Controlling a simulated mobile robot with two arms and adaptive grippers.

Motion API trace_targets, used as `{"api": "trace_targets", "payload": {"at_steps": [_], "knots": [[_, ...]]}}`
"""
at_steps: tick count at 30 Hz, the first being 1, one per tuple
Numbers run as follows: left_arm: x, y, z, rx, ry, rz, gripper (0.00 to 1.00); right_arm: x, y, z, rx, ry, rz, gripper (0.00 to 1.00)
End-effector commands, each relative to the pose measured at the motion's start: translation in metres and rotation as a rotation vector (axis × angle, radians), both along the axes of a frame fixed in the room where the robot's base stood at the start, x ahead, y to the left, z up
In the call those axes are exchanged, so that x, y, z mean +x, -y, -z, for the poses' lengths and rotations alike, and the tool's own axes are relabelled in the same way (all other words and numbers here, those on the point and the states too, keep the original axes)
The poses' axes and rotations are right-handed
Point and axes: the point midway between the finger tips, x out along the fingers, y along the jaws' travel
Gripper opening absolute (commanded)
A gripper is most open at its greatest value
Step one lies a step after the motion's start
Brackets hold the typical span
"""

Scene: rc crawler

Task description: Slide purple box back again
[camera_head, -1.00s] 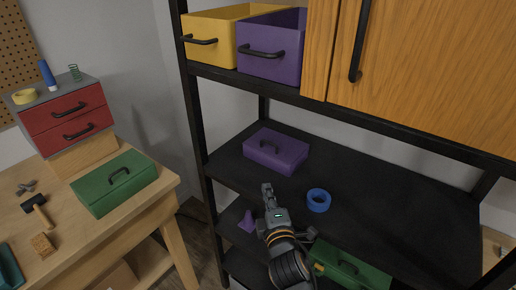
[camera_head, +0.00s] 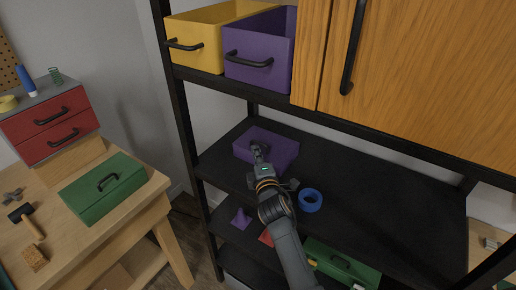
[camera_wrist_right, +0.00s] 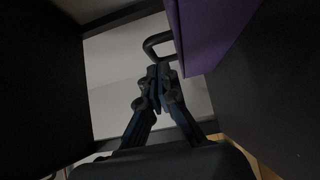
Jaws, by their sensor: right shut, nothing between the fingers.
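A purple box (camera_head: 283,149) with a black handle lies on the middle black shelf (camera_head: 400,205), towards its back left. My right gripper (camera_head: 259,149) is at the box's front and overlaps its handle in the head view. In the right wrist view, the purple box (camera_wrist_right: 208,35) fills the upper right, and its black handle (camera_wrist_right: 150,42) is just beyond the fingertips. The right fingers (camera_wrist_right: 160,76) are shut with nothing between them. I cannot tell whether they touch the handle or box. My left gripper is out of view.
A blue ring (camera_head: 310,200) lies right of my arm. A green box (camera_head: 342,264) and purple cone (camera_head: 241,219) are lower down. Yellow (camera_head: 196,52) and purple bins (camera_head: 258,68) sit on the upper shelf. Black posts bound the rack; the middle shelf's right is clear.

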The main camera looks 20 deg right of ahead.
Motion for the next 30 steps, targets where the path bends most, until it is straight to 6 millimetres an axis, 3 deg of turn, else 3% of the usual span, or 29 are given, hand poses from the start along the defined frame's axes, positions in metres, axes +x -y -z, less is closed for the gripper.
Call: {"api": "trace_targets", "payload": {"at_steps": [15,24,30], "knots": [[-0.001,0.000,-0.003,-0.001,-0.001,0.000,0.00,0.007,0.009,0.001,0.000,0.000,0.000,0.00],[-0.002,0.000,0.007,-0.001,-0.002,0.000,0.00,0.040,0.052,0.002,-0.003,0.001,0.000,0.00],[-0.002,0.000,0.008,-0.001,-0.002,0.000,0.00,0.047,0.060,0.001,0.001,-0.001,0.000,0.00]]}}
